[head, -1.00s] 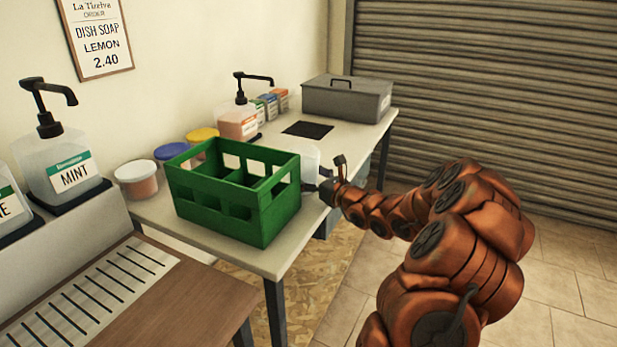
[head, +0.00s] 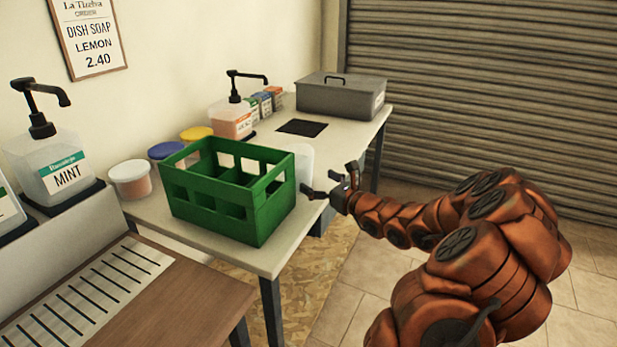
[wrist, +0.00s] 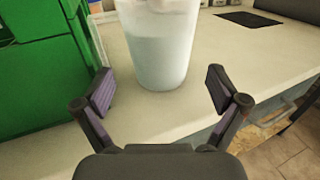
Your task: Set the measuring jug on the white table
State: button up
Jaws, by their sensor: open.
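The measuring jug (wrist: 160,50) is a translucent, pale tapered vessel. It stands upright on the white table (wrist: 205,110), beside the green crate, and its top is cut off in the wrist view. In the head view the jug (head: 304,161) is partly hidden behind the crate's right end. My gripper (wrist: 160,89) is open and empty, with its fingers spread apart on the near side of the jug and a gap of bare table between. In the head view my gripper (head: 331,180) is at the table's right edge.
The green crate (head: 262,205) stands close to the jug's left. Lidded tubs, a pump bottle (head: 232,120) and small boxes line the wall side. A black mat (head: 301,127) and a grey lidded box (head: 341,97) are farther back. The table's edge is near the jug's right.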

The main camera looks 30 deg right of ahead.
jog(key=s, duration=0.6)
jog(key=shift+d, duration=0.45)
